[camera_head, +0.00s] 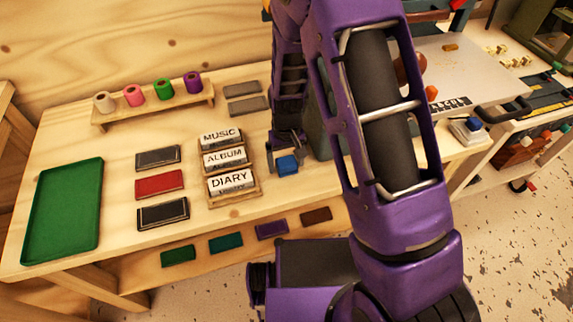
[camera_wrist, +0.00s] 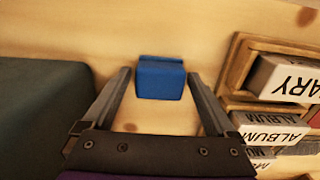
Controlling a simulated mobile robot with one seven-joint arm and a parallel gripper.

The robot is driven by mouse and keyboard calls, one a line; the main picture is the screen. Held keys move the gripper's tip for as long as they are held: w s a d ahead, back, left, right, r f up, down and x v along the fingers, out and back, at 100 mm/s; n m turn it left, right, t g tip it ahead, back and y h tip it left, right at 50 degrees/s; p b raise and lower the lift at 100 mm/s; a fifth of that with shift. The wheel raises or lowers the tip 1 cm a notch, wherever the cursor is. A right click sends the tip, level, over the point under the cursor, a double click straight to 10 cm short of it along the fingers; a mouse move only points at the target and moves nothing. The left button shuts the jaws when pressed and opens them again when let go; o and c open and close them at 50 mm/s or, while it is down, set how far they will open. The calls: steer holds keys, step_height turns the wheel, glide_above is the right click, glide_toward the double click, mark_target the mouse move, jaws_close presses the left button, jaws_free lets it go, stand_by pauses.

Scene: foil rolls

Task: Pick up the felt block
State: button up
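A small blue block (camera_head: 287,165), the likely felt block, sits on the wooden table just right of the label rack. It also shows in the wrist view (camera_wrist: 160,80), upper middle, with a raised strip along its far edge. My gripper (camera_wrist: 159,105) is open and empty, its two fingers spread wide on either side of the block's line. The block lies around the fingertips, with a gap on each side. In the head view my gripper (camera_head: 286,142) hangs close behind the block. I cannot tell its exact height above the table.
A wooden rack (camera_head: 234,199) with MUSIC, ALBUM and DIARY labels stands close left of the block. A dark green-grey body (camera_wrist: 40,105) is close on the wrist view's left. A green tray (camera_head: 62,212), foil pads (camera_head: 159,185) and a roll rack (camera_head: 155,110) lie farther left.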

mark_target(287, 161)
steer(key=c, duration=1.2)
step_height(287, 161, up, 10)
steer(key=shift+p, duration=0.6)
